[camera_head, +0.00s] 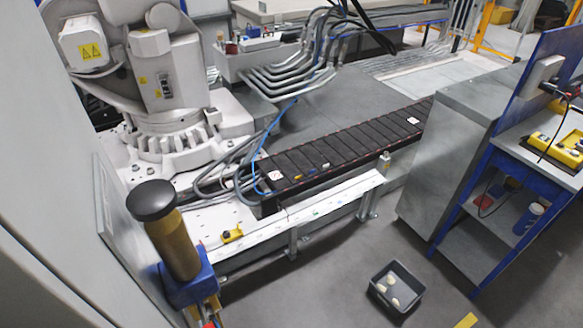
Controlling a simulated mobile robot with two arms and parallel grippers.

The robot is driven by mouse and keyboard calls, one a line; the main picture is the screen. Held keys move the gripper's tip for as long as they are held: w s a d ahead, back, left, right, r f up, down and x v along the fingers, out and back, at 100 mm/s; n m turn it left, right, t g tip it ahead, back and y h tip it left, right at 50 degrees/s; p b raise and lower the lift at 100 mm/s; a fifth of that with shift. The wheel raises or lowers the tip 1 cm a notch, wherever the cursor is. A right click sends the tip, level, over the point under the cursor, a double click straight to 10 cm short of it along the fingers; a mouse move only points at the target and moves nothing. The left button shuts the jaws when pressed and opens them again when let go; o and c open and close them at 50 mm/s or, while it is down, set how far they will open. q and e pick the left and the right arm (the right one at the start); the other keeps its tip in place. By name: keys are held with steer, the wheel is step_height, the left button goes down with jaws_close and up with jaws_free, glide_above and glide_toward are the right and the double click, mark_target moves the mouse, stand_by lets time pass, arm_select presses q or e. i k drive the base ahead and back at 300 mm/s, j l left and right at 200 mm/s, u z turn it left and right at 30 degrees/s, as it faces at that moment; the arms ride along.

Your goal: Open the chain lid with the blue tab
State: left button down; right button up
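A black cable chain (345,148) made of several segment lids runs diagonally along the track, from beside the white robot base up to the right. Its lids look flat and closed. Near its lower left end there are small coloured marks, including a blue one (312,171); they are too small to tell for sure which is the tab. White labels sit on the chain near both ends. Neither of my grippers is in view.
A white rail (300,212) runs along the chain's near side. A grey cabinet (460,140) and a blue bench (520,170) stand at right. A dark bin (374,272) with pale pieces is on the floor. A brass cylinder with black cap (172,240) stands at front left.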

mark_target(305, 166)
steer(key=l, duration=0.25)
steer(key=i+l, duration=0.15)
steer(key=i+l+z, duration=0.15)
steer(key=i+l, duration=0.35)
steer(key=i+j, duration=0.2)
steer(key=i, duration=0.2)
steer(key=i+j+z, duration=0.1)
steer(key=i, duration=0.3)
steer(key=i+j+u, duration=0.1)
steer(key=i+j, duration=0.95)
